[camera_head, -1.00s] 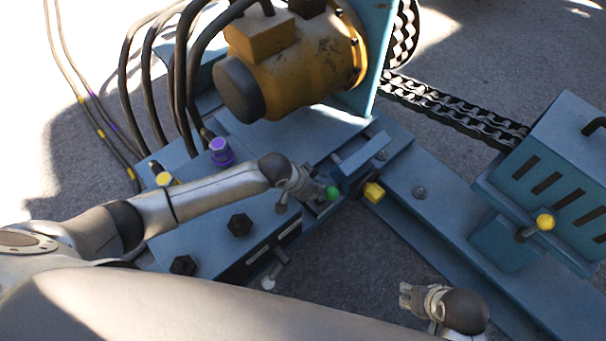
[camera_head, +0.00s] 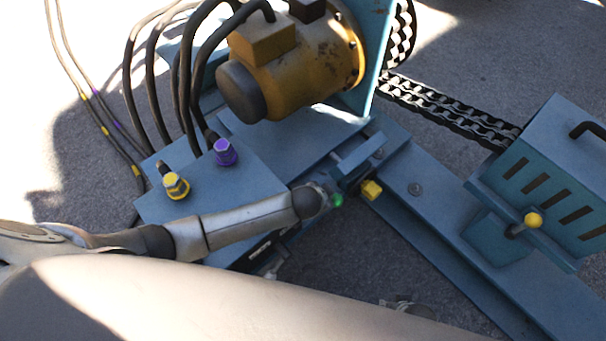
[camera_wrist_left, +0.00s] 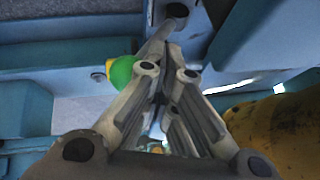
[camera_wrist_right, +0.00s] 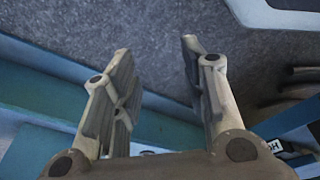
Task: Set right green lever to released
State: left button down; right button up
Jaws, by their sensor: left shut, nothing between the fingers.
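A yellow motor (camera_head: 292,66) with black cables stands above the base. A blue slotted box (camera_head: 553,180) with a yellow-knobbed lever (camera_head: 533,220) is at right. Purple (camera_head: 225,152) and yellow (camera_head: 176,185) fittings stand at left.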

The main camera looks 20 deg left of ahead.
pick_arm(q)
jog(key=shift+t+y, duration=0.4)
jog(key=shift+y, duration=0.1)
jog(key=shift+s+d+f+p, duration=0.2)
jog(key=shift+s+d+f, duration=0.4)
jog(key=shift+d, duration=0.2)
jog(key=shift+s+d+f+p, duration=0.15)
jog(key=shift+s+d+f, duration=0.35)
jog(key=shift+d+f, duration=0.25)
pick_arm(e)
jog(key=shift+s+d+f, duration=0.15)
jog(key=shift+s+f, duration=0.9)
jog(key=shift+f, duration=0.25)
pick_arm(q)
jog(key=shift+s+d, duration=0.1)
pick_arm(e)
jog(key=shift+w, duration=0.1)
pick_arm(q)
jog(key=v, duration=1.2)
jog(key=shift+r, duration=0.15)
